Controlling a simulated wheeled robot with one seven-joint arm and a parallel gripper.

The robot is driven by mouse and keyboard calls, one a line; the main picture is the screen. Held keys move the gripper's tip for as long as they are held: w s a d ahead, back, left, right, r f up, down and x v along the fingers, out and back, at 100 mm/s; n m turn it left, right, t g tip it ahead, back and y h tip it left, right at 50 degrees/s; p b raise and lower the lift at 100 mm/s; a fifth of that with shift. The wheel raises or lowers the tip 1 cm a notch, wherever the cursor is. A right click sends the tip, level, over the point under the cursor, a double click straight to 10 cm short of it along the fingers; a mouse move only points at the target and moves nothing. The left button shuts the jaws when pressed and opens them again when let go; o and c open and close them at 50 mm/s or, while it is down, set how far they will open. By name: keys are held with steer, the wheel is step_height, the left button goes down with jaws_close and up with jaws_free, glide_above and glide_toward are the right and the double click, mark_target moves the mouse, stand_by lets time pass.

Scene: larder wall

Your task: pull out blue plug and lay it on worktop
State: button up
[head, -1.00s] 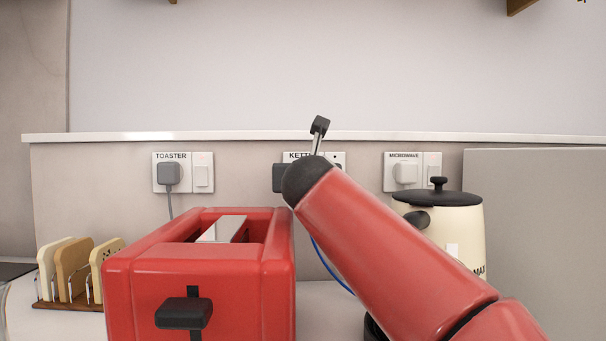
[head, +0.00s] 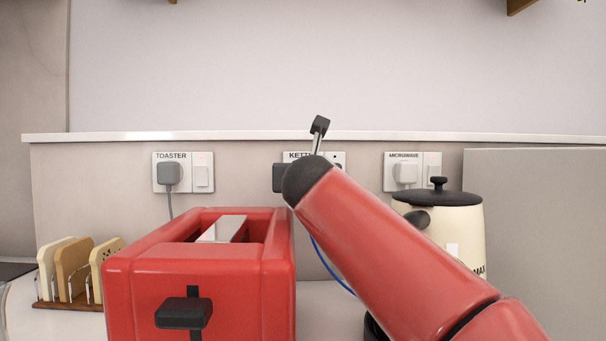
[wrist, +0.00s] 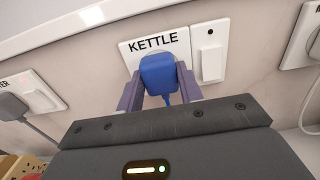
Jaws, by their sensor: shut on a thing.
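The blue plug (wrist: 158,75) sits at the socket plate labelled KETTLE (wrist: 128,57) in the wrist view. My gripper (wrist: 160,85) has one finger on each side of the plug and is shut on it. The plug looks seated against the plate; I cannot tell whether there is a small gap. In the head view my arm hides the plug, and only part of the KETTLE plate (head: 297,156) shows. The plug's blue cord (head: 330,266) hangs below my arm. The white worktop (head: 318,312) shows between the toaster and the kettle.
A red toaster (head: 200,275) stands in front, left of my arm. A toast rack (head: 75,275) is at far left, and a cream kettle (head: 462,235) at right. A grey plug (head: 168,173) and a white plug (head: 405,173) are in neighbouring sockets. A ledge (head: 230,136) runs above the sockets.

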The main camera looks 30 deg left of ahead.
jaws_close()
steer(key=b+v, duration=0.2)
steer(key=v, duration=0.4)
stand_by(0.8)
